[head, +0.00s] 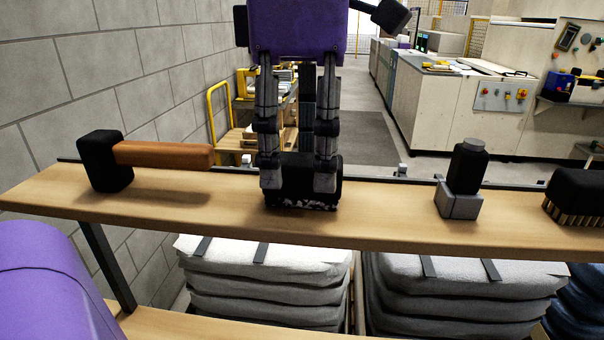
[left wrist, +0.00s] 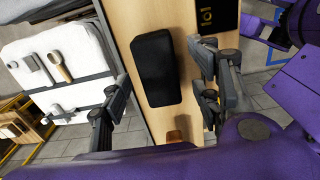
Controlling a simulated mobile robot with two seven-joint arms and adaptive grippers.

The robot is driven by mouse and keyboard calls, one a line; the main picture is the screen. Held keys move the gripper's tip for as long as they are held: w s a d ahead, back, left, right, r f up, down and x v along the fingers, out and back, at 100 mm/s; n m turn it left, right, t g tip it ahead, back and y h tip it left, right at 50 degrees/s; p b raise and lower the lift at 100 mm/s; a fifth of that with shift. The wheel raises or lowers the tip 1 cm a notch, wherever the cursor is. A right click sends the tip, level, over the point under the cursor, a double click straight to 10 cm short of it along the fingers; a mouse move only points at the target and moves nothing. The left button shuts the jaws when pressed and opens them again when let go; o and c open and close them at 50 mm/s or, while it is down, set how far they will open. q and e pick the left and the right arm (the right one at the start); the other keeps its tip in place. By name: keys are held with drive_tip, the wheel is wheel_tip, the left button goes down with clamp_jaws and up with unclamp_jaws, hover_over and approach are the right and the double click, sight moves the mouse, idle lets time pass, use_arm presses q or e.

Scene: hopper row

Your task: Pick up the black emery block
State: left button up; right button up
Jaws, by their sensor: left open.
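The black emery block (left wrist: 155,68) lies on the wooden shelf (head: 385,220). It is a dark, rounded oblong, and its lower edge looks speckled grey-white in the head view (head: 298,190). My left gripper (head: 298,183) reaches down from above, with its fingers spread over the block. The left wrist view shows the block between the open fingers (left wrist: 158,92), with gaps on both sides. The fingers hide part of the block in the head view. My right gripper is not in view.
A black-headed mallet (head: 105,162) lies left of the block, its wooden handle pointing towards it. To the right stand a grey block with a black knob (head: 460,195) and a black brush (head: 577,195). White sacks (head: 265,275) are stacked below the shelf.

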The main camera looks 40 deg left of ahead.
use_arm(q)
wheel_tip(320, 180, down, 2)
drive_tip(key=shift+f, duration=0.1)
drive_tip(key=c, duration=1.3)
drive_tip(key=shift+c, duration=0.2)
